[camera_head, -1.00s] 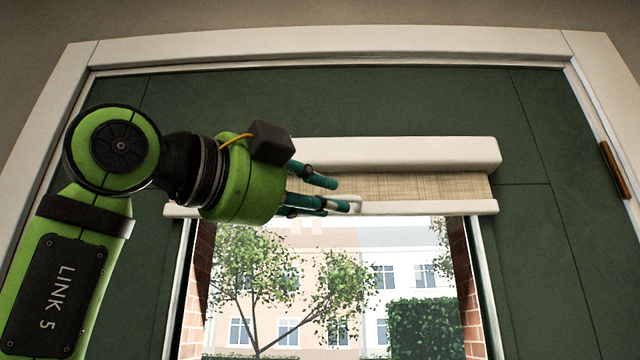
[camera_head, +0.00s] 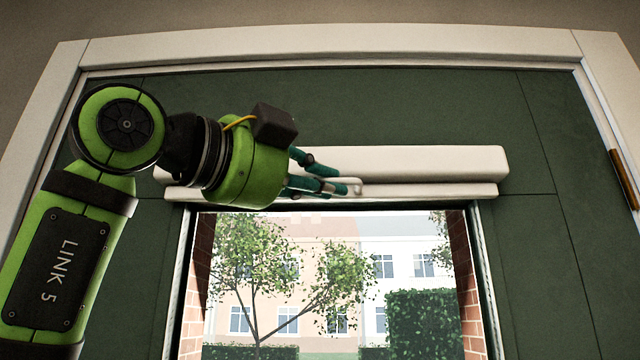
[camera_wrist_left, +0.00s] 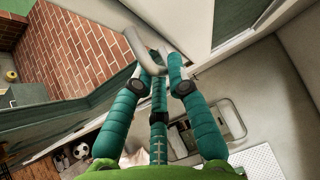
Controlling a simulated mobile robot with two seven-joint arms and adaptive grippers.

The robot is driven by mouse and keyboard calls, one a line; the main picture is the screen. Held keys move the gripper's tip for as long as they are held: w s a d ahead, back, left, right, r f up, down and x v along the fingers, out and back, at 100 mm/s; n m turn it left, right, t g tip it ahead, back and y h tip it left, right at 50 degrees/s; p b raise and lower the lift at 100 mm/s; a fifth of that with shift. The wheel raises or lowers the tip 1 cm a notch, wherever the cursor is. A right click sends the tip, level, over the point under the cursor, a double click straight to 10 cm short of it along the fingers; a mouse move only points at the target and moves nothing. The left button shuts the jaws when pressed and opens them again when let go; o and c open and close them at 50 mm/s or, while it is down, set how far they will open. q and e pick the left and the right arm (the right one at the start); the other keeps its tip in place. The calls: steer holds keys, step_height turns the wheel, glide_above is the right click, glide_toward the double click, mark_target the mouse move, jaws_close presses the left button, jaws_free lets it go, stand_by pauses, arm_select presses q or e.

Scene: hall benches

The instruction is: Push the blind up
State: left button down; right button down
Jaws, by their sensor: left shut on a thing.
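The blind is rolled up, and its white bottom rail (camera_head: 430,191) sits right under the white cassette (camera_head: 430,162) at the top of the window. No woven fabric shows between them. My left gripper (camera_head: 345,187) is shut on the small pale handle at the middle of the rail. In the left wrist view, the teal fingers (camera_wrist_left: 160,72) close around the grey curved handle (camera_wrist_left: 138,48). My right gripper is in neither view.
The window opening (camera_head: 330,285) below the rail is clear, with brick reveals at both sides. A dark green panel (camera_head: 540,260) and a white frame (camera_head: 330,42) surround it. A football (camera_wrist_left: 80,151) shows low in the left wrist view.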

arm_select(q)
steer(key=shift+s+a+r, duration=0.1)
steer(key=shift+a+r, duration=0.1)
steer(key=shift+r, duration=0.15)
steer(key=c, duration=1.5)
jaws_free()
steer(key=shift+d, duration=0.1)
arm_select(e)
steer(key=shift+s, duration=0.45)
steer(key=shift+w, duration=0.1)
arm_select(q)
steer(key=shift+s+a, duration=0.25)
steer(key=v, duration=1)
steer(key=shift+s+a+f, duration=0.25)
steer(key=shift+s+f, duration=0.05)
steer(key=shift+f, duration=0.05)
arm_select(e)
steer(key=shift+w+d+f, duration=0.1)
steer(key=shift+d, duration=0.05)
